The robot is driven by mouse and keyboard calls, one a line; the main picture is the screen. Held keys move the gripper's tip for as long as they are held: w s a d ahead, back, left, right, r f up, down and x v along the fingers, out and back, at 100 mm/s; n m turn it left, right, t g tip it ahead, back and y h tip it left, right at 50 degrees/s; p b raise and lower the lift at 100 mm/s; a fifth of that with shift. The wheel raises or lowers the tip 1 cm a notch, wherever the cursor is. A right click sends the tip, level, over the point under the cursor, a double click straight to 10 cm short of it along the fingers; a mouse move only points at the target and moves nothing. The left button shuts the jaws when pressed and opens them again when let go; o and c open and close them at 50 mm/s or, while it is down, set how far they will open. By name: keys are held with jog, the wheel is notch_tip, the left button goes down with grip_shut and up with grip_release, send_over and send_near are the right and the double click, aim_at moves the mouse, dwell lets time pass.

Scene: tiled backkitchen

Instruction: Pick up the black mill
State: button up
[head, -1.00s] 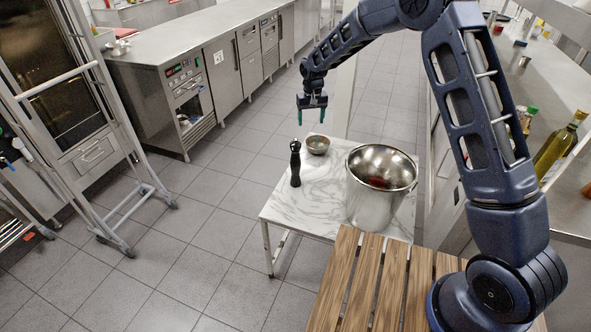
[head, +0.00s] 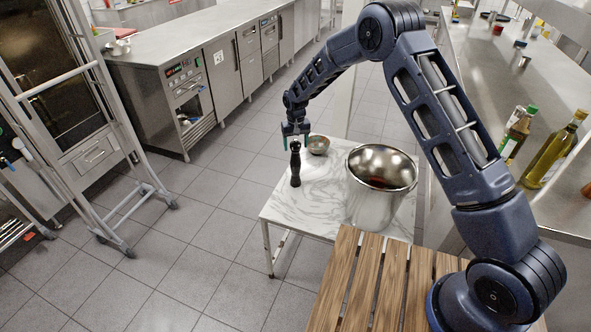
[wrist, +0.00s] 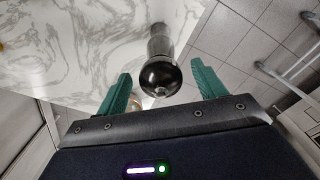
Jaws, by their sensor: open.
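The black mill (head: 295,167) stands upright on the white marble-topped table (head: 315,208), near its far left edge. In the wrist view the mill (wrist: 160,72) is seen from above, its shiny round top pointing at the camera. My gripper (head: 296,145) is at the mill's top in the head view. In the wrist view my gripper (wrist: 159,88) is open, with one green finger on each side of the mill's top. The mill's top lies between the finger lines, with a gap to both fingers. Whether the fingertips reach below the top is hard to tell.
A small metal bowl (head: 318,145) stands close to the right of the mill. A large steel bucket (head: 372,208) stands at the table's right. A slatted wooden surface (head: 362,285) lies in front. Tiled floor is free to the left.

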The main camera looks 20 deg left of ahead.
aim_at(296, 152)
notch_tip(296, 152, down, 5)
jog(key=shift+w+a+r, duration=0.1)
grip_shut()
dwell(0.4)
jog(key=shift+r, duration=0.15)
